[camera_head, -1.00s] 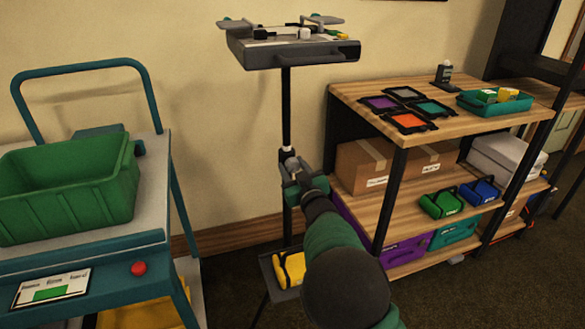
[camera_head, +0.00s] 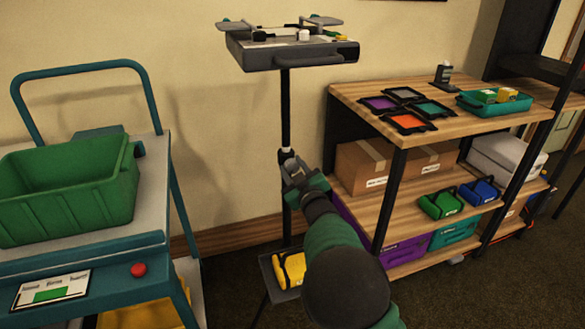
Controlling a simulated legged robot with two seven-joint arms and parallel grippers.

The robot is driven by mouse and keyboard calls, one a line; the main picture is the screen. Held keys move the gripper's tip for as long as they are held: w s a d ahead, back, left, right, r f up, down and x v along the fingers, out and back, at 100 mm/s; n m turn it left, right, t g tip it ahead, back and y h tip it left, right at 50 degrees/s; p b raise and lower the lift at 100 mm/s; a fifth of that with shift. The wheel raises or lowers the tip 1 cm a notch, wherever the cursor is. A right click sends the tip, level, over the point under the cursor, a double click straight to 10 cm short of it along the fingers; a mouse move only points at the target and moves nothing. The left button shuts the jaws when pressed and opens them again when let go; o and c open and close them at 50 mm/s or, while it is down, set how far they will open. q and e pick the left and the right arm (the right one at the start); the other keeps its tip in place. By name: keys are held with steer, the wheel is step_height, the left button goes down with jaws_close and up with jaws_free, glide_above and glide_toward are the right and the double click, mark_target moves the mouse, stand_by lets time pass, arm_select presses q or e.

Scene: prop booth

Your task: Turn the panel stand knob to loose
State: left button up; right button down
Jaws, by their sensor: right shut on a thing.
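The panel stand is a black pole (camera_head: 286,110) with a grey panel (camera_head: 290,52) on top that carries small parts. My right arm, with a green sleeve, reaches up from the bottom. My right gripper (camera_head: 292,176) is shut at the pole just below the collar, on the knob. The knob itself is mostly hidden by the gripper, and I cannot read its setting. My left gripper is not in view.
A teal cart with a green bin (camera_head: 68,190) and a red button (camera_head: 138,269) stands at left. A wooden shelf (camera_head: 420,150) with boxes and pouches stands close at right. A yellow pouch (camera_head: 291,270) lies on a low tray at the stand's foot.

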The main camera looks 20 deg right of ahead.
steer(key=n, duration=0.7)
steer(key=shift+f, duration=0.2)
steer(key=n, duration=0.4)
steer(key=shift+a+f+n, duration=0.1)
steer(key=shift+n, duration=1.7)
steer(key=shift+f, duration=0.1)
steer(key=c, duration=1.3)
jaws_free()
steer(key=o, duration=0.4)
steer(key=shift+r, duration=0.25)
